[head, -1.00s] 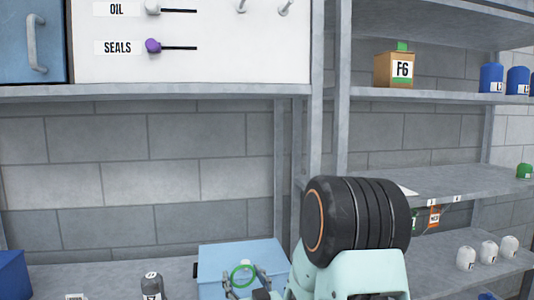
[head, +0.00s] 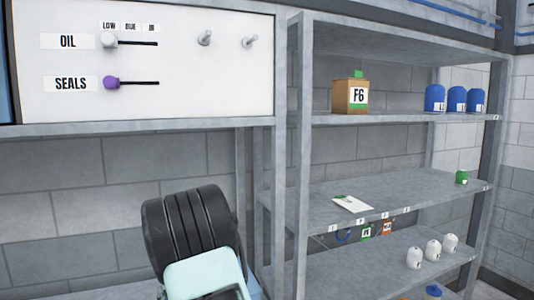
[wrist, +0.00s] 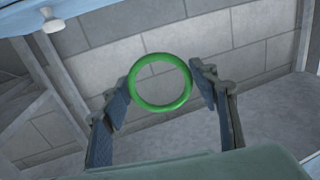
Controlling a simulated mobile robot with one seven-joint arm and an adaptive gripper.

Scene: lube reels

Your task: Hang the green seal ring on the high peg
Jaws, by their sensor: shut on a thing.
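The green seal ring (wrist: 160,107) shows in the wrist view, its open loop facing the camera. My gripper (wrist: 163,87) has one finger on each side of the ring and is shut on it. The ring is clear of any surface there, with the block wall behind it. In the head view my dark arm joint stands at the lower left, and the gripper and ring are out of sight. Two short metal studs (head: 205,37) and (head: 250,42) stick out of the white panel; I cannot tell whether either is the high peg.
The white panel (head: 60,105) also has an OIL slider knob (head: 109,40) and a purple SEALS knob (head: 111,83). Right of it, grey shelves hold an F6 box (head: 350,97), blue containers (head: 457,99), a paper (head: 352,204) and white containers (head: 433,250). A post (head: 301,150) divides these areas.

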